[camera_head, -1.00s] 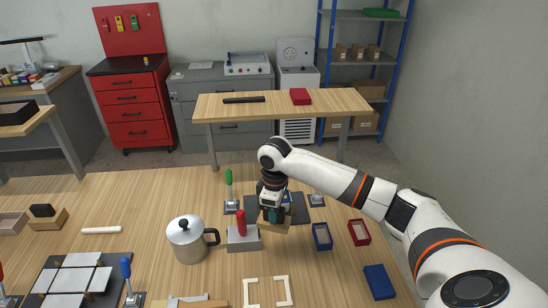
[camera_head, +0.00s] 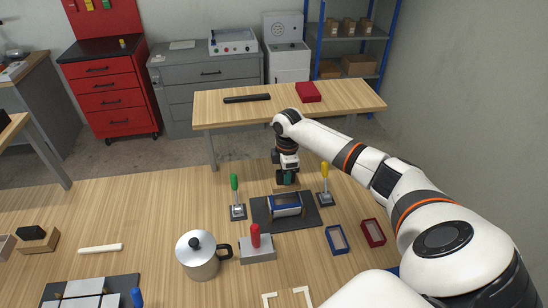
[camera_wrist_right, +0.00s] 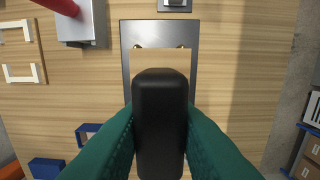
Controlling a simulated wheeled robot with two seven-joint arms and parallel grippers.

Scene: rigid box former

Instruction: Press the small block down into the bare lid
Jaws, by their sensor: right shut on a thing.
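My right gripper (camera_head: 287,182) is raised at the far side of the dark plate (camera_head: 309,215). In the wrist view its teal fingers (camera_wrist_right: 160,122) are shut on a black grip (camera_wrist_right: 160,95), with a tan wooden block (camera_wrist_right: 160,61) seen beyond it. A blue box with a pale inside (camera_head: 286,204) sits on the plate; the block hides it in the wrist view. A blue open tray (camera_head: 338,240) and a red open tray (camera_head: 373,233) lie to the right; I cannot tell which is the bare lid. Another tan-and-black block (camera_head: 38,240) stands at far left. My left gripper is not in view.
Green-handled (camera_head: 235,195) and yellow-handled (camera_head: 325,185) clamps flank the plate. A red-handled block (camera_head: 256,245) and a metal pot (camera_head: 198,258) stand in front. A white bar (camera_head: 100,249) lies left. White corner pieces (camera_head: 288,298) lie at the near edge.

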